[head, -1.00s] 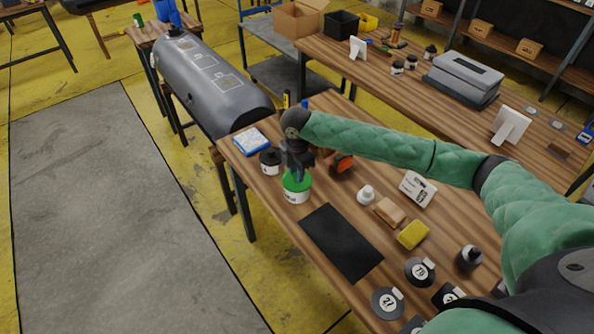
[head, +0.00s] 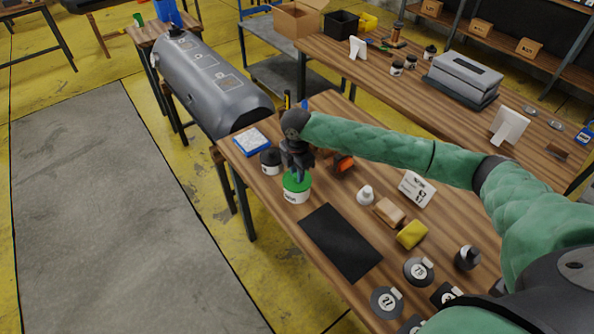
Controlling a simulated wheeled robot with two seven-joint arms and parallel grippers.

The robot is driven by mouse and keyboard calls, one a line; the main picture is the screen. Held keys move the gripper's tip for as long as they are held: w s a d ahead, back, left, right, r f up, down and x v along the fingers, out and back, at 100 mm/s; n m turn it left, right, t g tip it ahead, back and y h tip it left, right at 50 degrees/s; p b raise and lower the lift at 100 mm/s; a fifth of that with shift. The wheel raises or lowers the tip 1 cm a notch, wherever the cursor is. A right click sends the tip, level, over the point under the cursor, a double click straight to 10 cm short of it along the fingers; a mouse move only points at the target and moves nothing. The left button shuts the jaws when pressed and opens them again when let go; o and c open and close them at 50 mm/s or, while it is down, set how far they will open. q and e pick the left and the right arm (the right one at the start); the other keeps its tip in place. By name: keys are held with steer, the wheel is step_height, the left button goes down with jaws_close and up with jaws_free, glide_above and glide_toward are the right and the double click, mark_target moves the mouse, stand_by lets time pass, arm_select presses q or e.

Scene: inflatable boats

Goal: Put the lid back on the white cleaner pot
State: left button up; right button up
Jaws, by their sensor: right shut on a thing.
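The white cleaner pot (head: 296,196) stands upright on the wooden workbench (head: 315,195), near its left edge. The green lid (head: 289,184) is at the pot's top; I cannot tell whether it is fully seated. My right gripper (head: 299,175) points down from above and is shut on the green lid, partly covering it. My left gripper is not in view.
A black-lidded pot (head: 270,161) and a blue-and-white pad (head: 252,142) stand behind left. An orange-and-black tool (head: 343,163) is close on the right. A black mat (head: 341,242) lies in front; a white bottle (head: 366,196) and yellow sponge (head: 412,235) are farther right.

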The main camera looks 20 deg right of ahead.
steer(key=p, duration=0.2)
steer(key=shift+f+p, duration=0.15)
steer(key=shift+p, duration=0.15)
stand_by(2.8)
stand_by(0.4)
steer(key=o, duration=1.5)
